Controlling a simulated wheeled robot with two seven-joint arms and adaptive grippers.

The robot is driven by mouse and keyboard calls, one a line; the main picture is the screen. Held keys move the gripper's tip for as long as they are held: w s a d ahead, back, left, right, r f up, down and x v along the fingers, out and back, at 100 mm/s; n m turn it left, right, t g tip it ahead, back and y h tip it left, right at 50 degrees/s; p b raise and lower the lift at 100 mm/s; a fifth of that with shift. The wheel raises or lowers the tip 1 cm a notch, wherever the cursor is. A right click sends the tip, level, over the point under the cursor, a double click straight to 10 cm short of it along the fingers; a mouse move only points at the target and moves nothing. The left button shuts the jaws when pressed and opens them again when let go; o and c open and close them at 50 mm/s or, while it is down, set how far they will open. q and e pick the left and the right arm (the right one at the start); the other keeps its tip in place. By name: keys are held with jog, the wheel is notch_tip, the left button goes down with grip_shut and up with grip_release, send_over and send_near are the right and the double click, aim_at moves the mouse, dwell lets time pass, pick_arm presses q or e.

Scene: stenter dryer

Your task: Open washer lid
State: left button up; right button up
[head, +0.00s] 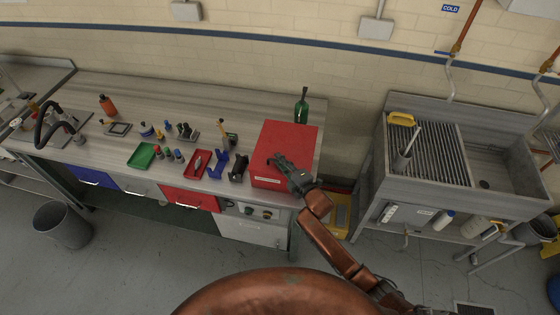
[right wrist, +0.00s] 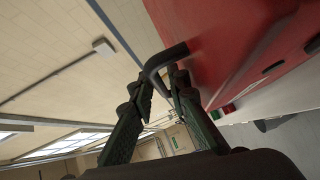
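The washer is a red box (head: 288,138) with a flat red lid, standing at the right end of the long workbench. The lid looks closed. In the right wrist view, a dark bent handle (right wrist: 168,56) stands out from the red lid (right wrist: 215,35). The two green fingers of my right gripper (right wrist: 162,84) are either side of the handle's end, with a narrow gap between them. Whether they press on it is unclear. My left gripper is not in view.
A green bottle (head: 301,106) stands behind the washer. Left of it on the bench (head: 250,110) are a red tray (head: 197,163), a green tray (head: 141,155), blue and black holders and small tools. A metal sink unit (head: 472,190) stands to the right, across a gap.

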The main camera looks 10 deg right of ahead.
grip_shut()
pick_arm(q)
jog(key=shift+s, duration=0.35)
